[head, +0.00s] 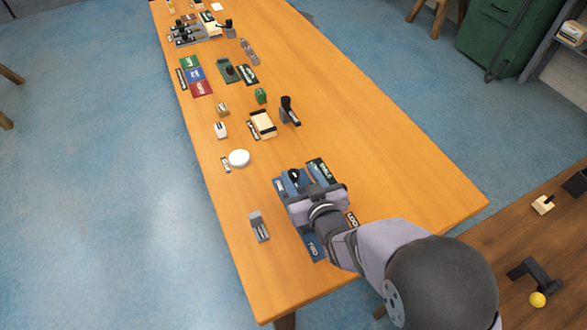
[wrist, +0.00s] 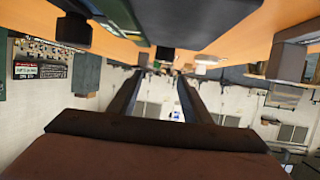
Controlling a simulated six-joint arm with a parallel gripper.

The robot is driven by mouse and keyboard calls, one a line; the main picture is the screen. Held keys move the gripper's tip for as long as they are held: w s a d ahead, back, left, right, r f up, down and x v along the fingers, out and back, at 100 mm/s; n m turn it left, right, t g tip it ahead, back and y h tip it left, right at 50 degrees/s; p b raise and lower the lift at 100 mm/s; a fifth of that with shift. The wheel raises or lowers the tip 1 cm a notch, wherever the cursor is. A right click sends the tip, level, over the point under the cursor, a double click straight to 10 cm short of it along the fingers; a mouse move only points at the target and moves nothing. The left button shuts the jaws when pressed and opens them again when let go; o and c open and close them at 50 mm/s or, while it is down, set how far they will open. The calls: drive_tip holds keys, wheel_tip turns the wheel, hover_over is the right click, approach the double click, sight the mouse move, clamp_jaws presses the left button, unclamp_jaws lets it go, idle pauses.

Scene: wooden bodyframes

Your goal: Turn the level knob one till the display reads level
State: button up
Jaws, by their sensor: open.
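A blue panel (head: 312,246) with white lettering lies flat on the table, partly hidden under my gripper (head: 307,184). A small black knob-like part (head: 294,174) shows at its far side, just beyond the gripper. Dark label plates (head: 319,170) lie beside it; their text is too small to read surely. In the wrist view my gripper (wrist: 163,78) has its two dark fingers apart with nothing between them. I cannot tell which knob is the level knob, and no display reading is legible.
The wooden table (head: 400,170) is clear on its right side. A grey switch block (head: 259,226) stands left of the panel, and a white round button (head: 239,158) lies beyond it. A black lever (head: 289,111) stands further back.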

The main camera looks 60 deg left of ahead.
sight(295, 174)
drive_tip(key=shift+w+r+n+g+p, duration=0.25)
drive_tip(key=shift+w+n+g+p, duration=0.15)
drive_tip(key=shift+g, duration=0.1)
drive_tip(key=shift+w+d+f+n+g+p, duration=0.2)
drive_tip(key=shift+w+n+g+p, duration=0.1)
drive_tip(key=shift+n+g+p, duration=0.4)
drive_tip(key=shift+w+d+f+n+g+p, duration=0.25)
drive_tip(key=shift+d+n+g+p, duration=0.2)
drive_tip(key=shift+g, duration=0.35)
drive_tip(key=shift+d+f+n+g+h, duration=0.3)
drive_tip(key=shift+d+f+n+g, duration=0.05)
drive_tip(key=shift+d+f+g, duration=0.1)
drive_tip(key=shift+s+a, duration=0.1)
drive_tip(key=shift+p+x, duration=1.1)
drive_tip(key=shift+x, duration=2.5)
drive_tip(key=shift+f, duration=0.1)
drive_tip(key=c, duration=1)
